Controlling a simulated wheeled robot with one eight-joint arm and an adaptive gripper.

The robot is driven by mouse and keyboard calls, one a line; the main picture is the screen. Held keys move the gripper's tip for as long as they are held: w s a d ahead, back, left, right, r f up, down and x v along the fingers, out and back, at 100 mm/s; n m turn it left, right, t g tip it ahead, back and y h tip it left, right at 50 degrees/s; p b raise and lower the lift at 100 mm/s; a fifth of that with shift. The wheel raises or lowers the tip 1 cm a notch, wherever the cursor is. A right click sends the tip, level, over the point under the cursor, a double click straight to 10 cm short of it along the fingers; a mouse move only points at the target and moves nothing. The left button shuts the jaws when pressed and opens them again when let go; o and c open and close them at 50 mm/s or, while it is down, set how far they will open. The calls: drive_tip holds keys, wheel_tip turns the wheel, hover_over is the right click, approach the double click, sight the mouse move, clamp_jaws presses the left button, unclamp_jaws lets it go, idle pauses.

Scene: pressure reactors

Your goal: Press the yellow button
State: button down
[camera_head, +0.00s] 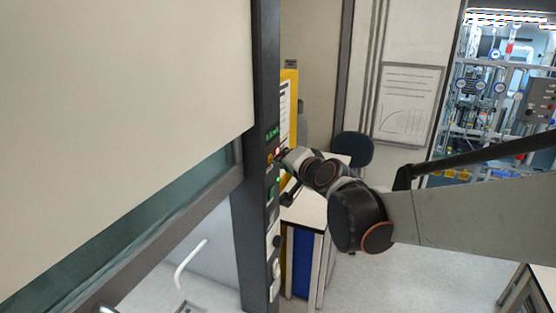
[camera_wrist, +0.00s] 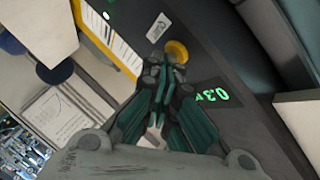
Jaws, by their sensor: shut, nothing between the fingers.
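The yellow button (camera_wrist: 176,51) is a round knob on a dark panel, partly covered by my fingertips at its lower edge. In the head view the yellow button (camera_head: 270,157) is small on the dark upright post (camera_head: 258,200). My gripper (camera_wrist: 166,72) is shut and empty, with its fingertips at the button. I cannot tell whether they touch it. In the head view my gripper (camera_head: 283,156) reaches the post from the right.
A green lit display (camera_wrist: 212,95) sits beside the button. A large pale sash panel (camera_head: 120,110) fills the left of the head view. A white table (camera_head: 305,210) and a dark chair (camera_head: 353,149) stand behind the arm.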

drive_tip(key=shift+d, duration=0.15)
drive_tip(key=shift+s+d, duration=0.35)
drive_tip(key=shift+d, duration=0.3)
drive_tip(key=d, duration=0.1)
drive_tip(key=s+d, duration=0.1)
drive_tip(key=d, duration=0.2)
drive_tip(key=shift+s+d, duration=0.3)
drive_tip(key=shift+d, duration=0.05)
drive_tip(key=shift+f, duration=0.1)
idle(0.7)
drive_tip(key=s+d+f+n+g+h+b, duration=0.2)
drive_tip(key=s+d+f+b, duration=0.3)
drive_tip(key=s+f+b, duration=0.4)
drive_tip(key=s+d+f+n+g+h+b, duration=0.2)
drive_tip(key=s+d+f+b, duration=0.3)
drive_tip(key=s+f+b, duration=0.5)
drive_tip(key=s+d+f+n+g+h+b, duration=0.2)
drive_tip(key=s+d+f+b, duration=0.3)
drive_tip(key=f, duration=1.6)
drive_tip(key=s+b, duration=0.4)
drive_tip(key=s, duration=0.2)
drive_tip(key=shift+s+f+g+h+b, duration=0.25)
drive_tip(key=shift+g+h+b, duration=0.15)
